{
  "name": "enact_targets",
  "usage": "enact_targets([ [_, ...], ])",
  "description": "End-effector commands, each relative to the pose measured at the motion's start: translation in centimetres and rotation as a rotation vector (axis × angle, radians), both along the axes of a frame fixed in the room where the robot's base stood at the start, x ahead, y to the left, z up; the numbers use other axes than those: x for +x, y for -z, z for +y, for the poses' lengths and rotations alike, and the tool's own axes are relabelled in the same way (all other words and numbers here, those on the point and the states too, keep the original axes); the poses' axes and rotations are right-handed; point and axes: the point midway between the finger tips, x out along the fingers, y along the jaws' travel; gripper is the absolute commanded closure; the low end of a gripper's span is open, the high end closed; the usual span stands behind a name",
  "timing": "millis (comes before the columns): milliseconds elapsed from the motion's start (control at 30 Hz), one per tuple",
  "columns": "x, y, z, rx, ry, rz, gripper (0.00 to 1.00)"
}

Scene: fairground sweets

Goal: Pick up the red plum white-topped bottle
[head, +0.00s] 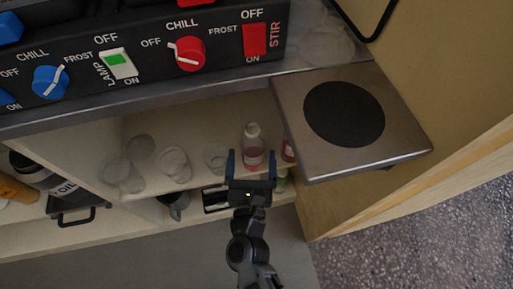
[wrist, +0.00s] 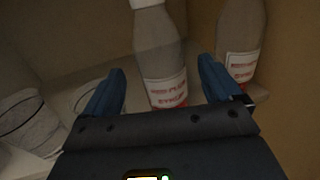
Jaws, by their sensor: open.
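The white-topped bottle (head: 252,134) stands upright on the shelf under the counter, with a clear body, reddish content low down and a white label. It also shows in the wrist view (wrist: 158,45), its label in red print only partly readable. My gripper (head: 251,162) is open and empty, pointing into the shelf. In the wrist view my gripper's fingers (wrist: 162,72) lie either side of the bottle's lower part, with gaps; I cannot tell how deep it sits between them. A second, similar bottle (wrist: 244,42) stands to the right, outside the right finger.
Clear glasses or jars (head: 173,164) stand left of the bottle. The counter edge (head: 150,99) runs above the shelf. A metal plate with a black disc (head: 344,112) juts out at right. A dark cup (head: 176,206) and other goods sit on the lower shelf.

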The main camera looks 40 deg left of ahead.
Motion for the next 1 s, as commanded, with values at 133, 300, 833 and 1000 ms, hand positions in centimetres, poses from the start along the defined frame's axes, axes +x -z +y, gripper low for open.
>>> enact_targets([
  [133,1.2,0.0,0.9,-0.001,-0.001,-0.002,0.08],
  [300,3.3,0.0,2.2,-0.001,0.000,-0.002,0.08],
  [833,4.8,0.0,3.2,-0.004,-0.001,-0.003,0.17],
  [1000,4.8,0.0,3.2,-0.004,-0.001,-0.003,0.33],
])
